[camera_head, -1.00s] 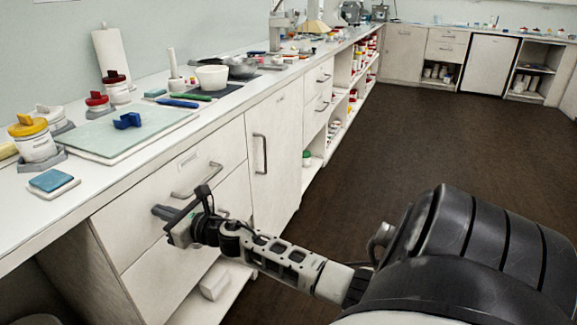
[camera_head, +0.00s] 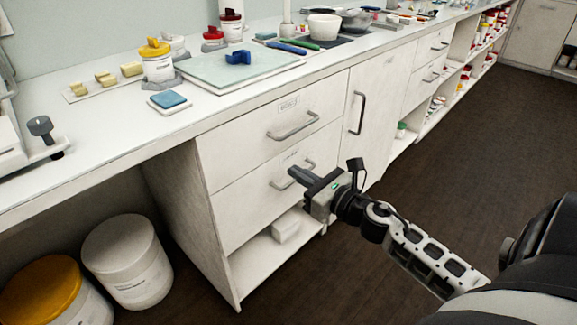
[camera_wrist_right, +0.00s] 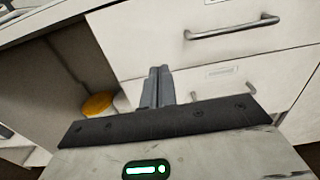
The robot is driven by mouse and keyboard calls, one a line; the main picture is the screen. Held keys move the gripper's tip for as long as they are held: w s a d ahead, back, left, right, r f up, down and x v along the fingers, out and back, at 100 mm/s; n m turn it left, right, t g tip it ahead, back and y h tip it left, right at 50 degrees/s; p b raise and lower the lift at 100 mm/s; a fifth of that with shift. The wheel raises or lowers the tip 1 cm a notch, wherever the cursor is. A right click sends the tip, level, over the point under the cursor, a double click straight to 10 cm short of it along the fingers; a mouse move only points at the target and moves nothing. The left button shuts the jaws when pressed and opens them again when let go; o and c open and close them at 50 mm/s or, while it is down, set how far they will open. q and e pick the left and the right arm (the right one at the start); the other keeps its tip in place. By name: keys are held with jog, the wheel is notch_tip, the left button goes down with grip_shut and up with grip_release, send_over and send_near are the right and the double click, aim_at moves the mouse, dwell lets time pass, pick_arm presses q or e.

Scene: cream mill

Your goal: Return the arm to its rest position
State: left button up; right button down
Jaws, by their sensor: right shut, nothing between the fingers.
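My right gripper (camera_head: 297,177) is shut and empty in the head view, in front of the lower drawer of the white cabinet. My right arm reaches in from the lower right of the head view. My left gripper is not in view.
The counter holds a green board (camera_head: 225,72) with a blue piece (camera_head: 238,57), a yellow-lidded jar (camera_head: 157,62) and a white bowl (camera_head: 324,27). A white bucket (camera_head: 128,262) and a yellow-lidded bucket (camera_head: 40,292) stand under the counter. The dark floor (camera_head: 500,130) at right is clear.

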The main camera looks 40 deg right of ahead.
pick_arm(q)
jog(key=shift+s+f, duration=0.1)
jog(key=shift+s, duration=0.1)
pick_arm(e)
jog(key=shift+s, duration=0.15)
